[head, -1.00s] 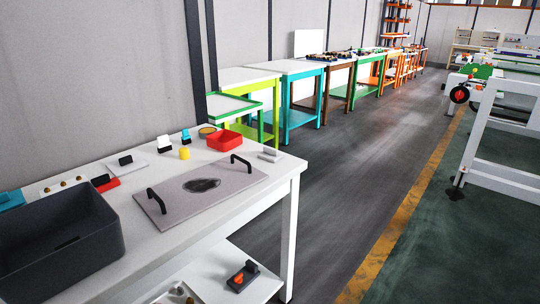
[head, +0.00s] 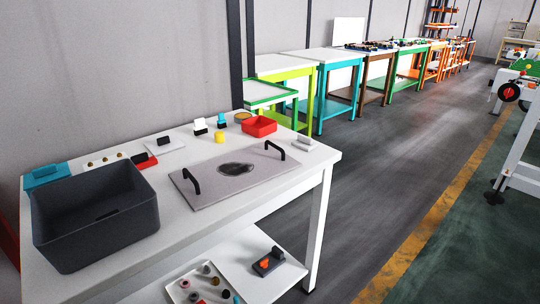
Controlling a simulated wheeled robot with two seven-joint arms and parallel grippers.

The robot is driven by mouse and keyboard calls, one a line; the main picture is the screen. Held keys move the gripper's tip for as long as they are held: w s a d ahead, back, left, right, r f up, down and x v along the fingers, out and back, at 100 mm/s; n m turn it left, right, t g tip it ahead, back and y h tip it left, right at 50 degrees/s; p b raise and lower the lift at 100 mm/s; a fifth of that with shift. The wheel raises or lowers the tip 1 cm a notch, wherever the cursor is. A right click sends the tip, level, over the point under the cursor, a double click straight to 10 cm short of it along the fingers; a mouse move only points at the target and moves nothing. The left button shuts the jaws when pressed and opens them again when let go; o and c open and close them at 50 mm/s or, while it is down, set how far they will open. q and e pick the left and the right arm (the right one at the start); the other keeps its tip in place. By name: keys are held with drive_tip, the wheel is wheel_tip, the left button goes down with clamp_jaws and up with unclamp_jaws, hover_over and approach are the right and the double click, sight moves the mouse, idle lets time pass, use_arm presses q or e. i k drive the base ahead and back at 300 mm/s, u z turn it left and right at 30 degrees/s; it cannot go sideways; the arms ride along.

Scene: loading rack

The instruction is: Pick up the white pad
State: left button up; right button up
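A flat white pad with a black grip on top (head: 164,146) lies on the white table, behind the grey tray with two black handles (head: 210,194). A small pale block with a grey top (head: 305,145) lies at the table's right end. A small white upright piece on a black base (head: 200,126) stands towards the back edge. I cannot tell for certain which of these the task means; the flat piece with the black grip fits best. Neither of my grippers shows in the head view.
A deep dark grey bin (head: 95,216) stands at the table's left front. A red bin (head: 259,126) and a yellow cylinder (head: 219,137) sit near the back. A lower shelf (head: 225,260) holds small parts. Open floor (head: 400,185) lies to the right.

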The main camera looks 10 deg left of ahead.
sight(306, 143)
drive_tip(key=z, duration=1.25)
drive_tip(key=i, duration=3.65)
drive_tip(key=u, duration=2.8)
